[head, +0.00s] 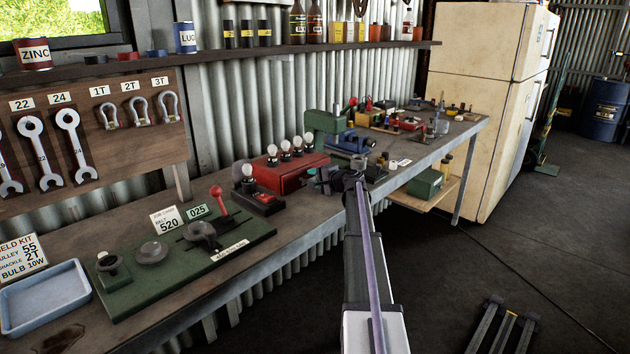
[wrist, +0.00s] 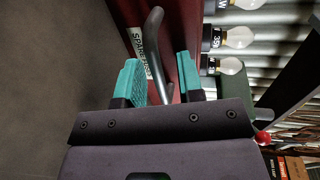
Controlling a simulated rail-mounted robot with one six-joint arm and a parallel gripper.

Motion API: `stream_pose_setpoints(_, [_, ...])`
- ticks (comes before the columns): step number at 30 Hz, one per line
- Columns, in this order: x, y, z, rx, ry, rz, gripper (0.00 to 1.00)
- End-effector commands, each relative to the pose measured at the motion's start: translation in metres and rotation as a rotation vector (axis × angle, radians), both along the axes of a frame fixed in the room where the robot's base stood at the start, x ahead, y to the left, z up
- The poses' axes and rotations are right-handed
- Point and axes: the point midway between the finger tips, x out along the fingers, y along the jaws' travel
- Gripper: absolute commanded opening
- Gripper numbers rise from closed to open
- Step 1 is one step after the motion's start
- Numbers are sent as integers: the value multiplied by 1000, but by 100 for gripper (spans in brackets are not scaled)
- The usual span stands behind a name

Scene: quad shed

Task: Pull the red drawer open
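The red drawer unit (head: 287,178) stands on the workbench with several bulbs on top; I see no gap that shows it open. In the wrist view its red front (wrist: 186,30) carries a white label beginning "SPARE" (wrist: 142,45) and a dark curved bar handle (wrist: 155,50). My gripper (head: 330,180) is at the drawer's right end in the head view, where the arm partly hides it. In the wrist view my gripper (wrist: 161,78) is open, its teal fingers on either side of the handle. I cannot tell whether either finger touches it.
The workbench (head: 120,325) holds a green board (head: 190,262) with a red-knobbed lever (head: 217,194) at left. Open floor (head: 470,290) lies in front of the bench. A refrigerator (head: 480,100) stands beyond.

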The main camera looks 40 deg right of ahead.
Motion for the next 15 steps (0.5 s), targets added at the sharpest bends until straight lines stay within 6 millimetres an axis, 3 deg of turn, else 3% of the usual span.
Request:
stream_pose_setpoints(5, [0, 0, 0, 0, 0, 0, 33])
stream_pose_setpoints(15, [-1, 0, 0, 0, 0, 0, 0])
